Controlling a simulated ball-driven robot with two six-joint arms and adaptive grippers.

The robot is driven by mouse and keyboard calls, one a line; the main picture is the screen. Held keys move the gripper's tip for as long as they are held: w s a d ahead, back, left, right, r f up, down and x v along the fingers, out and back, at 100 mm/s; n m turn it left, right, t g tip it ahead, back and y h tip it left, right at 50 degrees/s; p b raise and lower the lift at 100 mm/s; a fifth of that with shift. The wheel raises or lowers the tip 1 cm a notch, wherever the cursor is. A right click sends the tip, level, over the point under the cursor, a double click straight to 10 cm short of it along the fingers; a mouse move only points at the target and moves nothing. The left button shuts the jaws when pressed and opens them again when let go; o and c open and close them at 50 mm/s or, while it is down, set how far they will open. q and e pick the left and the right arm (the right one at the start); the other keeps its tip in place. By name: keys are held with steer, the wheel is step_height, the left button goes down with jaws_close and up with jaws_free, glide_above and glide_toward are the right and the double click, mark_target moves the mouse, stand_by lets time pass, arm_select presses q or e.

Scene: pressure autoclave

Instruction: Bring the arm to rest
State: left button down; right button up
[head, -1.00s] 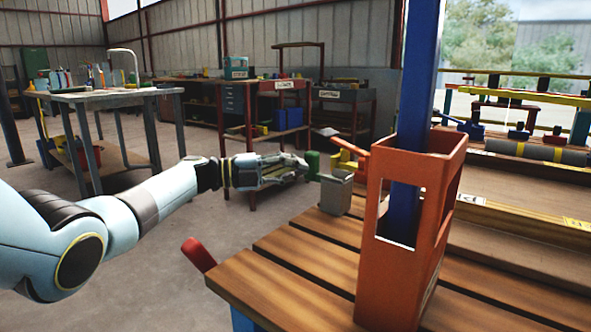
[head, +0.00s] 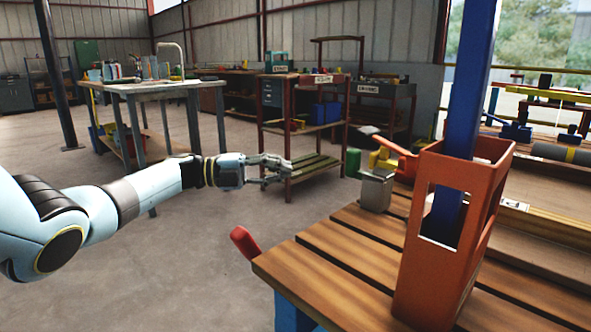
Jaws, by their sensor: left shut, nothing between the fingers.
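My left arm reaches in from the left of the head view, stretched out to the right. My left gripper (head: 277,170) is shut and empty, in the air over the floor. It is left of the wooden slatted bench (head: 330,262) and apart from it. The orange metal frame (head: 408,262) with a blue post (head: 466,90) stands on the bench at the right. My right gripper is not in view.
A small grey metal box (head: 376,190) sits on the bench behind the orange frame. A red handle (head: 244,242) sticks out at the bench's left side. A work table (head: 150,88) stands at the back left. The floor (head: 160,265) between is clear.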

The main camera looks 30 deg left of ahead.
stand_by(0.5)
